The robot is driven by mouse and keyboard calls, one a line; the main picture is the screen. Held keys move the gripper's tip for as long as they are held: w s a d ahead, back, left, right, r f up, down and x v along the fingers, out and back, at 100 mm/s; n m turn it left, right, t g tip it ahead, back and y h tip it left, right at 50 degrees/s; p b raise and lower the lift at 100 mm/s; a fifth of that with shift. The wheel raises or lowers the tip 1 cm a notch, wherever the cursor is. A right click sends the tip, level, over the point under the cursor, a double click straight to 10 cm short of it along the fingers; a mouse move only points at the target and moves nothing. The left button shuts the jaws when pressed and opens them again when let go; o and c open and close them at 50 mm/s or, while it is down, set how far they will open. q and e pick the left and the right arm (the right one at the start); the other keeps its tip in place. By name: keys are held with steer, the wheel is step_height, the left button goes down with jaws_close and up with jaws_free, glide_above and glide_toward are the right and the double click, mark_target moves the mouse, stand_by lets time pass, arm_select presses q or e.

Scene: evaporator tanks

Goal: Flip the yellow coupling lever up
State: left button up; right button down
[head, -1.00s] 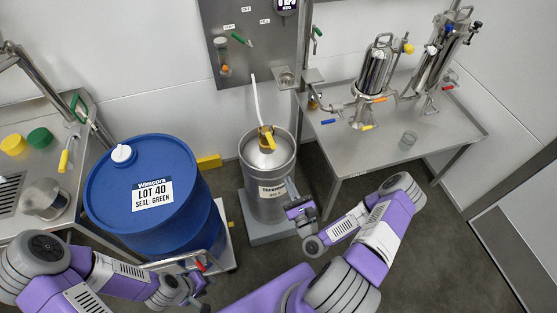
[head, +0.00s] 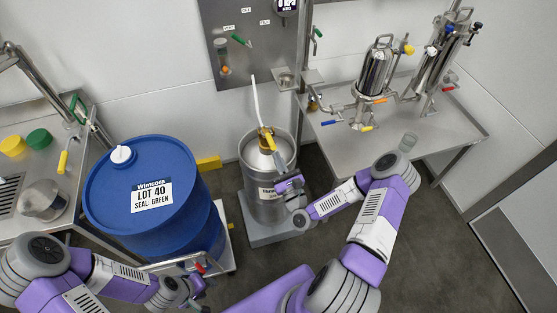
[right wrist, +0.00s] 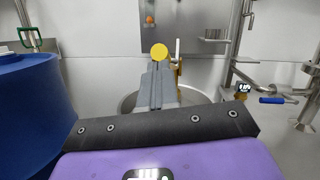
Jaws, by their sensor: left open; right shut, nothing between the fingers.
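The yellow coupling lever (head: 269,142) sits on the brass coupler on top of the steel keg (head: 262,205) and slants down toward the front. In the right wrist view, a round yellow end (right wrist: 159,51), apparently the lever's, shows just beyond my fingertips. My right gripper (head: 277,159) is shut and empty, its fingers over the keg top, close below the lever; I cannot tell whether they touch it. The shut fingers also show in the right wrist view (right wrist: 158,80). My left gripper (head: 198,290) is open, low in front of the blue drum.
A blue drum (head: 113,207) on a cart stands left of the keg. A steel table (head: 440,135) with tanks and valves stands to the right. A white hose (head: 256,98) rises from the coupler toward a wall panel (head: 232,68).

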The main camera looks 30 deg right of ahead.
steer(key=r+g+p, duration=0.1)
steer(key=r+p, duration=0.1)
steer(key=p, duration=0.2)
steer(key=w+r+g+p, duration=0.1)
steer(key=r+g+p, duration=0.1)
steer(key=p, duration=0.3)
steer(key=shift+d+r+g, duration=0.15)
steer(key=shift+r+g, duration=0.1)
steer(key=shift+g, duration=0.05)
steer(key=shift+f, duration=0.1)
